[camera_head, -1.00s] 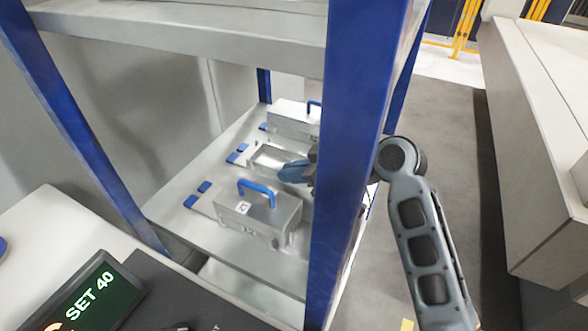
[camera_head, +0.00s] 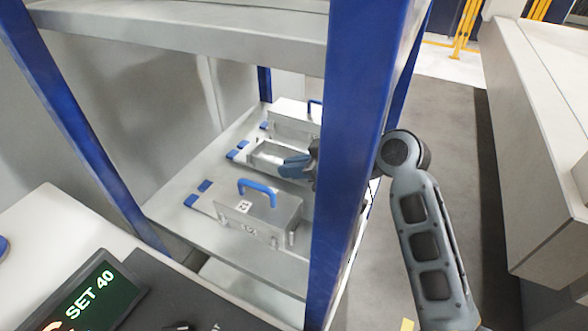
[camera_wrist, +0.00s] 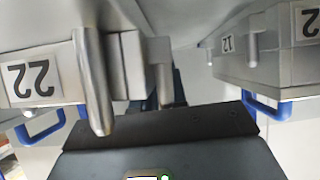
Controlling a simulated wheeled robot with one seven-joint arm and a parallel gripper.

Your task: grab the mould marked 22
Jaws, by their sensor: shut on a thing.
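In the wrist view a grey metal mould marked 22 (camera_wrist: 32,80) fills the left side, close to my gripper, with a round pin beside its label. In the head view my gripper (camera_head: 296,166) reaches in behind the blue post, at the middle place of the shelf. It is shut at a silver mould (camera_head: 266,156) there; the contact itself is hidden. A second mould (camera_head: 258,213) with a blue handle stands in front of it, its labels small. A third mould (camera_head: 293,118) stands behind.
The blue post (camera_head: 352,150) stands right beside my gripper. An upper shelf board (camera_head: 190,38) is overhead. In the wrist view another labelled mould (camera_wrist: 270,70) stands close on the right. The aisle floor (camera_head: 455,130) is clear.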

